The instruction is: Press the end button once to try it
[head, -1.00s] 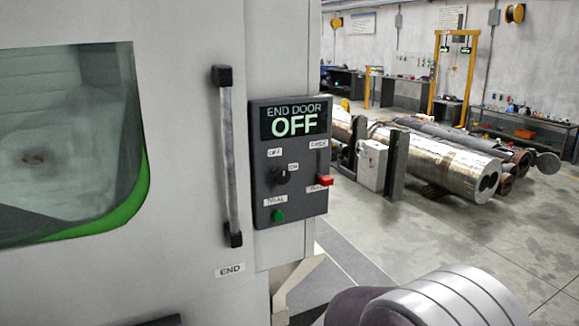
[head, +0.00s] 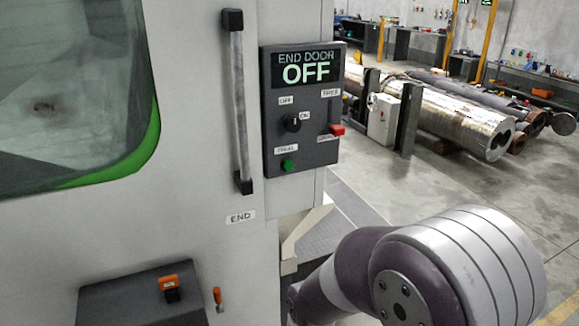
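The dark END DOOR control panel (head: 302,110) is fixed to the pale machine front, right of the door handle. Its display (head: 306,66) reads "END DOOR OFF". A round green button (head: 288,165) sits at its lower left under a small label that is hard to read. A black rotary knob (head: 292,123) sits above it between OFF and ON labels. A red slider handle (head: 337,130) is at the panel's right edge. Nothing touches the panel. Part of my arm shows at lower right, but neither gripper is in view.
A vertical door handle (head: 238,102) and an END label (head: 240,217) are left of the panel. A dark box with an orange switch (head: 168,282) juts out at lower left. Metal barrels (head: 455,119) lie on the floor behind. Open floor is at right.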

